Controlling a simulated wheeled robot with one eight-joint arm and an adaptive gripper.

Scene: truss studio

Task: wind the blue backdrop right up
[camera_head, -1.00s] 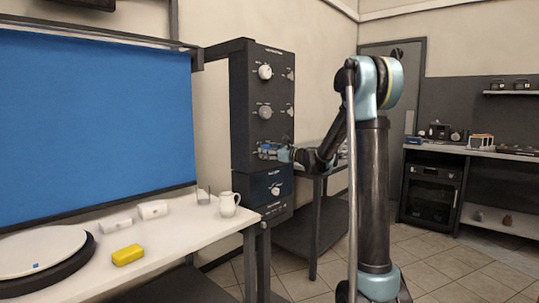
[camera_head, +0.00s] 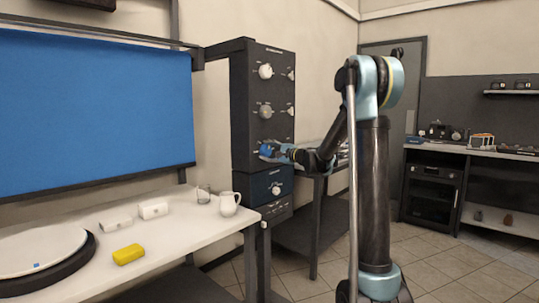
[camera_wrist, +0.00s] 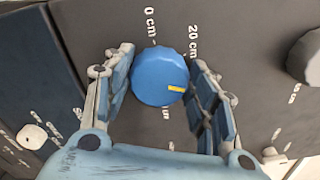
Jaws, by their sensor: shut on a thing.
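The blue backdrop (camera_head: 95,110) hangs at the left in the head view. Its dark bottom bar (camera_head: 100,184) hangs clear above the white table. A blue knob (camera_wrist: 160,76) with a yellow pointer mark sits on a dark panel in the wrist view, with "0 cm" and "20 cm" marks by it. My gripper (camera_wrist: 163,85) has one finger on each side of the knob and is shut on it. In the head view my gripper (camera_head: 272,151) is at the control cabinet (camera_head: 247,120) and covers most of the blue knob.
White knobs (camera_head: 265,71) sit above and below the blue one, with small side knobs. The white table (camera_head: 180,232) holds a turntable (camera_head: 90,250), a yellow block (camera_head: 128,254), white blocks (camera_head: 153,208), a glass (camera_head: 203,194) and a white jug (camera_head: 229,203).

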